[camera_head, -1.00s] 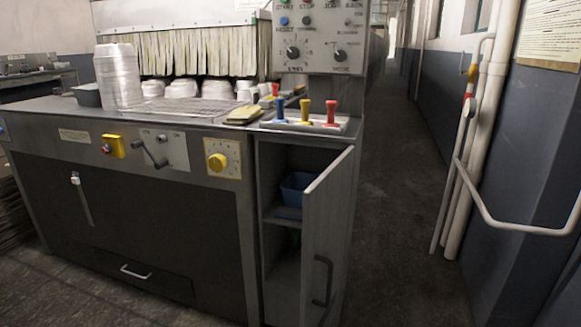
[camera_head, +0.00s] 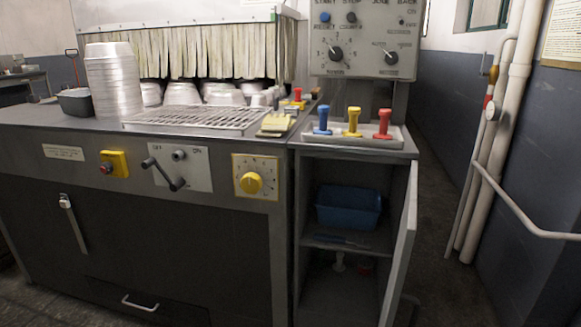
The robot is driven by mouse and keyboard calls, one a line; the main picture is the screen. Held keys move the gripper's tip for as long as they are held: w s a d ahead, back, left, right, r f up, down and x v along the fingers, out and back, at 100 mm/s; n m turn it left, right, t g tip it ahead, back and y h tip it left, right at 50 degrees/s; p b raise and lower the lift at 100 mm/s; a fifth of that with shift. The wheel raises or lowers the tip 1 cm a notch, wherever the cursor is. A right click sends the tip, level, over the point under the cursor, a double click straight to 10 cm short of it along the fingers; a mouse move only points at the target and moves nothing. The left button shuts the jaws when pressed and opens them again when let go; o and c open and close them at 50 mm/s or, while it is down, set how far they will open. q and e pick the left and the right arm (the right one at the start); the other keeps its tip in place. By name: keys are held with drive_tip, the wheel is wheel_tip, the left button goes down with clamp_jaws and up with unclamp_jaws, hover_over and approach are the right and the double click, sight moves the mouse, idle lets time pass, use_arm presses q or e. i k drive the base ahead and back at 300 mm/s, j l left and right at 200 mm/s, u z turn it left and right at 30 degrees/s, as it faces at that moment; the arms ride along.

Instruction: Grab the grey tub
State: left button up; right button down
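The grey tub (camera_head: 76,103) is a small dark grey open container. It sits on the left end of the counter (camera_head: 40,112), just left of a tall stack of silvery pans (camera_head: 114,80). Its right end is close to the stack; I cannot tell whether they touch. Neither of my grippers shows in the head view.
A metal grate (camera_head: 195,118) lies on the counter before a strip curtain (camera_head: 190,55), with more pans under it. Blue, yellow and red handled tools (camera_head: 352,122) stand in a tray at right. The cabinet door (camera_head: 402,250) stands open, a blue bin (camera_head: 348,208) inside.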

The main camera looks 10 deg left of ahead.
sight(79, 103)
drive_tip(key=i+j+z, duration=0.15)
drive_tip(key=j, duration=0.95)
drive_tip(key=i+j+z, duration=0.2)
drive_tip(key=j, duration=0.95)
drive_tip(key=j+z, duration=0.15)
drive_tip(key=j, duration=0.95)
